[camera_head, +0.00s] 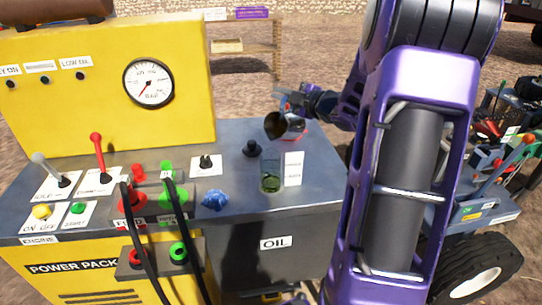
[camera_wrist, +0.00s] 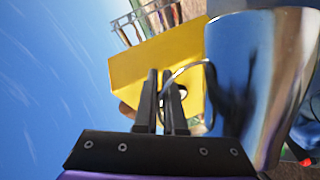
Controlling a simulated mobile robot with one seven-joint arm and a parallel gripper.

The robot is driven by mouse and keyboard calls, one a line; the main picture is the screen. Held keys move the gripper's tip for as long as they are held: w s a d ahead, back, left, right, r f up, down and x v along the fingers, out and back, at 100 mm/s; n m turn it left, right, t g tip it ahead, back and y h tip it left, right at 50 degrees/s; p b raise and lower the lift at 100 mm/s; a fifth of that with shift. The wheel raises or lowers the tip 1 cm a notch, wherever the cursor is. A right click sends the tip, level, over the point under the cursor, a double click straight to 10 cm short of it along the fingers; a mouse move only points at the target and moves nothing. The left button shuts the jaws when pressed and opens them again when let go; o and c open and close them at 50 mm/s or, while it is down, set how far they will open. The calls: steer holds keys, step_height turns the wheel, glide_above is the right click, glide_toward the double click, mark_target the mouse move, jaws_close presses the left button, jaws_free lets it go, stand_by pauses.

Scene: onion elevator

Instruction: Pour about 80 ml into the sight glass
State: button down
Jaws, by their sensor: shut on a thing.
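A shiny metal cup (camera_head: 282,126) is tilted, with its dark mouth facing left. It stands large at the right of the wrist view (camera_wrist: 240,75). My gripper (camera_head: 290,103) is shut on the cup's thin wire handle; its dark fingers (camera_wrist: 165,95) show in the wrist view. The sight glass (camera_head: 270,170) is a clear upright cylinder on the grey deck, with greenish liquid low in it. The cup is above the deck, up and slightly right of the sight glass in the head view, apart from it. No stream of liquid is visible.
A white label plate (camera_head: 293,168) stands beside the sight glass. The yellow gauge panel (camera_head: 110,85) rises at the left. Levers and black hoses crowd the left deck. The right deck is mostly clear.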

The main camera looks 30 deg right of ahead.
mark_target(274, 114)
steer(key=shift+s+a+r+n+t+b, duration=0.35)
steer(key=shift+a+r+n+b, duration=0.25)
steer(key=shift+b, duration=0.85)
steer(key=shift+s+a+n+b, duration=0.1)
steer(key=shift+n+b, duration=0.2)
steer(key=shift+b, duration=0.1)
steer(key=shift+s+a+f+n+t, duration=0.1)
steer(key=shift+s+a+n+t, duration=0.2)
steer(key=shift+n, duration=0.3)
stand_by(1.0)
steer(key=shift+s+a+r+n+b, duration=0.3)
steer(key=shift+a+r+n, duration=0.1)
steer(key=shift+a+n, duration=0.3)
stand_by(0.8)
steer(key=shift+w+d+f, duration=0.1)
steer(key=shift+d, duration=0.2)
steer(key=d+m+p, duration=0.1)
steer(key=w+d+m+g+p, duration=0.1)
steer(key=m, duration=0.1)
steer(key=shift+w+d+p, duration=0.2)
steer(key=shift+w+p, duration=0.1)
steer(key=shift+p, duration=0.1)
steer(key=shift+f, duration=0.3)
